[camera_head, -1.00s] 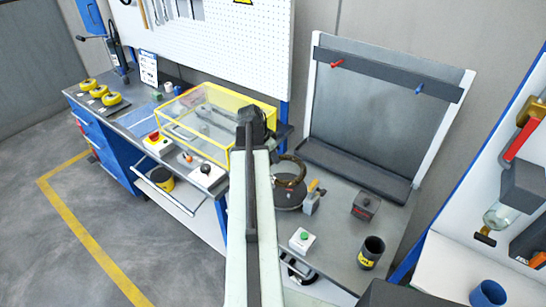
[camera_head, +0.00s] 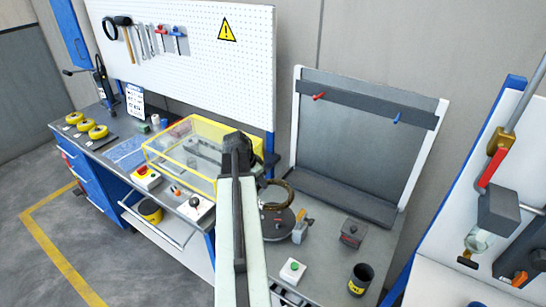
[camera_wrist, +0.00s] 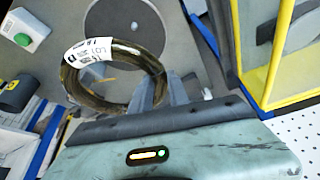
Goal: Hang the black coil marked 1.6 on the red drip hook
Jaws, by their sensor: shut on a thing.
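A dark, brownish coil (camera_head: 276,194) hangs from my gripper just above the round turntable in the head view. In the wrist view, the coil (camera_wrist: 82,93) is a thick ring with a white label (camera_wrist: 90,50); I cannot make out a 1.6 on it. My gripper (camera_wrist: 156,92) is shut on the coil's near right side. In the head view my arm partly hides the gripper. The red drip hook (camera_head: 319,96) is on the left part of the dark rail of the rack, up and right of the coil, and is empty.
A blue hook (camera_head: 397,118) is on the same rail. The dark turntable (camera_head: 277,222) is below the coil. A yellow-framed clear guard (camera_head: 190,150) stands to the left. A dark box (camera_head: 353,232), a black cup (camera_head: 360,279) and a green button box (camera_head: 292,270) are on the bench.

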